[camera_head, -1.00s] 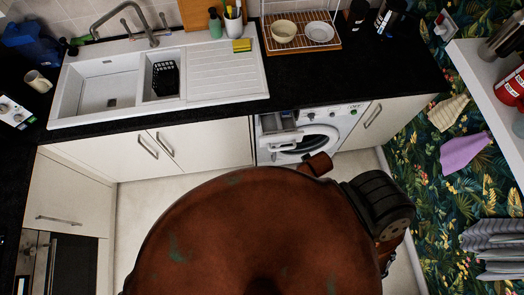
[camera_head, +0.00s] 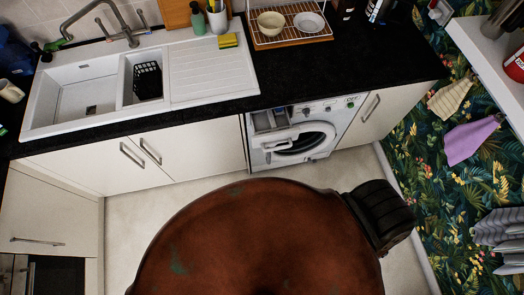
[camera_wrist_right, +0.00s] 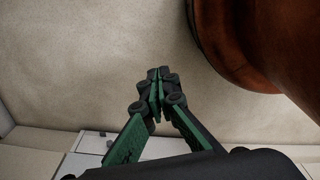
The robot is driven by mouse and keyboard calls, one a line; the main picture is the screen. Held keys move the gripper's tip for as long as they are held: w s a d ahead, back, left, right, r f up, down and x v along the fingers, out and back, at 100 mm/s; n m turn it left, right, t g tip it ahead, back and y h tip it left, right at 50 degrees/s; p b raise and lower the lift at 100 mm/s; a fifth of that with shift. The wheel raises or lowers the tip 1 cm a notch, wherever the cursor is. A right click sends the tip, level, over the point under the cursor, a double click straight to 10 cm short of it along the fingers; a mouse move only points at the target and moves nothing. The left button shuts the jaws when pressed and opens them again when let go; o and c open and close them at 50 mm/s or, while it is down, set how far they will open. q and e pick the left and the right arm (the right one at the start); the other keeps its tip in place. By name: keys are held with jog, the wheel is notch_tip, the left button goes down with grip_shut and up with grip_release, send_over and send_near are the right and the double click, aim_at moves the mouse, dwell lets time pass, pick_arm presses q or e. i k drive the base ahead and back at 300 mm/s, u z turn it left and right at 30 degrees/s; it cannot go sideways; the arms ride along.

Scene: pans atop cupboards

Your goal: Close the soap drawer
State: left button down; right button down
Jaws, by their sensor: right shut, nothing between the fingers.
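The washing machine (camera_head: 341,111) stands under the worktop in the head view, with a round door. Its soap drawer (camera_head: 268,122) is at the machine's upper left and is pulled out, its compartments showing from above. The drawer's white front (camera_head: 278,139) juts forward beside the door. My right gripper (camera_wrist_right: 157,78) shows in the right wrist view, its green and black fingers together and empty, over bare pale floor. A white, partly grey thing (camera_wrist_right: 92,143) lies at that view's lower left; I cannot tell what it is. My left gripper is not in view.
Cupboard doors (camera_head: 190,147) flank the washing machine on the left, another (camera_head: 372,118) on the right. The black worktop (camera_head: 300,75) overhangs above, with a white sink (camera_head: 210,75) and a dish rack (camera_head: 290,40). Pale floor (camera_head: 125,215) is clear between my body and the cupboards.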

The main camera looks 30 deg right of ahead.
aim_at(270, 127)
jog(key=z, duration=1.2)
jog(key=k, duration=0.9)
jog(key=u, duration=1.2)
